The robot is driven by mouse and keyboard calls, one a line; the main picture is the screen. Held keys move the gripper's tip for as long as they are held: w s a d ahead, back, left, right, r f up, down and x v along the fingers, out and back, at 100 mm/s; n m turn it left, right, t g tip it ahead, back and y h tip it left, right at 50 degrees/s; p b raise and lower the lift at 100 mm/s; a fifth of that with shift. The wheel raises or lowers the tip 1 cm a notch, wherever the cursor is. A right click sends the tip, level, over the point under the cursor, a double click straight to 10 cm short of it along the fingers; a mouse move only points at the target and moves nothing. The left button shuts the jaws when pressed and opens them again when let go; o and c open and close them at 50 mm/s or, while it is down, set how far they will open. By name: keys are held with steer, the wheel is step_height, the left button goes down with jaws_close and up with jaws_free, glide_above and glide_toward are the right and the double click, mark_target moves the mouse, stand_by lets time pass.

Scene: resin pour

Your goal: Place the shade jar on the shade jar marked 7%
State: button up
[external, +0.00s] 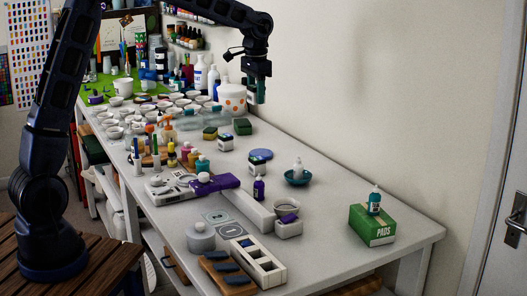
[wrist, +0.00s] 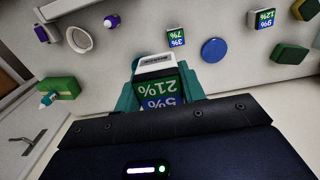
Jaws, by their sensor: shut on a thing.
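My gripper (external: 257,96) is shut on a shade jar (external: 251,98) and holds it in the air above the back of the table, near the wall. In the wrist view the held jar (wrist: 157,88) has a white lid and a green and blue label reading 21% and 5%, between the teal fingers. The shade jar marked 7% (external: 257,166) stands on the table, apart from and below my gripper. In the wrist view this jar (wrist: 176,38) shows 7% on green and 3% on blue, with a white top.
A blue disc (external: 261,154) lies beside the 7% jar. Another shade jar (wrist: 262,20), marked 12%, stands near green sponges (external: 242,127). A teal bowl (external: 297,177) with a white bottle and a green PADS box (external: 372,226) are to the right. Bottles and cups crowd the left.

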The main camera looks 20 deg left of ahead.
mark_target(257, 158)
steer(key=w+a, duration=0.1)
steer(key=w, duration=0.4)
steer(key=f, duration=1.9)
steer(key=shift+s+f, duration=0.2)
steer(key=shift+f, duration=0.1)
steer(key=shift+f, duration=0.15)
steer(key=o, duration=1)
